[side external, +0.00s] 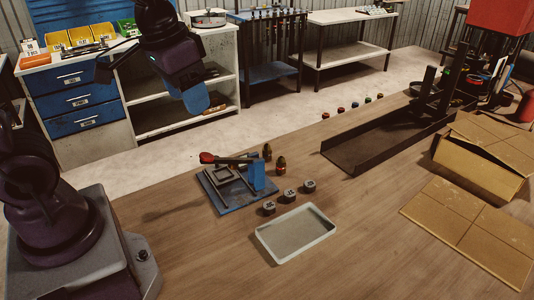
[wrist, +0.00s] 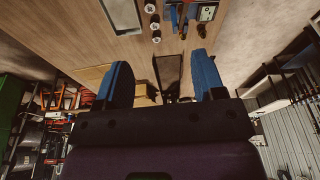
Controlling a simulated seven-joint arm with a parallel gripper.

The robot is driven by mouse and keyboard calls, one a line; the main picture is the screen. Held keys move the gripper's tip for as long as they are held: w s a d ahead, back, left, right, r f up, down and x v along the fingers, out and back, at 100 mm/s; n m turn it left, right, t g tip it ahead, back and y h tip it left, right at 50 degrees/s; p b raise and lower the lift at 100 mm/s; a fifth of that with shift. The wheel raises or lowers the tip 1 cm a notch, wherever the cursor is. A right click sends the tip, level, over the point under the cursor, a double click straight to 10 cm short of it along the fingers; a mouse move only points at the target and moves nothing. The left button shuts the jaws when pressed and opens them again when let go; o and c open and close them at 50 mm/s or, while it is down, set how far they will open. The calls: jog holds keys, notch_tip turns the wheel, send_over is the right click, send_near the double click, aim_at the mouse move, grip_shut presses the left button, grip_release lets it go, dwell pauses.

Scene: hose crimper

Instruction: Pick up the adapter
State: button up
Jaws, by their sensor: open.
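I cannot tell for sure which piece is the adapter. Two small upright fittings, dark and brass-coloured, stand beside the press: one at the back (side external: 267,152) and one with a red band (side external: 281,167). Three round grey pieces, left (side external: 269,208), middle (side external: 292,197) and right (side external: 309,186), sit between the blue-based press (side external: 232,190) and the grey tray (side external: 296,234). My gripper (side external: 205,103) is raised well above and behind the table, away from all of these. In the wrist view its blue fingers are spread and empty (wrist: 162,80), with the round pieces (wrist: 155,22) far beyond.
The press's red-knobbed lever (side external: 207,158) sticks up to the left. A dark channel (side external: 375,150) and an open cardboard box (side external: 485,155) occupy the right. Several small coloured pieces (side external: 353,105) line the far edge. The near table is clear.

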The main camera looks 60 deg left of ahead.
jog(key=w+a+f+m+g, duration=0.1)
jog(key=w+a+f+m, duration=0.15)
jog(key=w, duration=0.25)
jog(key=w+a+f+m+g, duration=0.1)
jog(key=w+a+f, duration=0.25)
jog(key=w, duration=0.25)
jog(key=m, duration=1.5)
send_over(267, 149)
notch_tip(267, 149, down, 12)
jog(key=shift+g, duration=0.3)
notch_tip(267, 149, down, 7)
jog(key=shift+a+r, duration=0.1)
jog(key=shift+w+a+f, duration=0.15)
jog(key=shift+f, duration=1.45)
jog(key=shift+w+a+f, duration=0.1)
jog(key=shift+a+f, duration=0.05)
jog(key=shift+f, duration=1.4)
jog(key=c, duration=1)
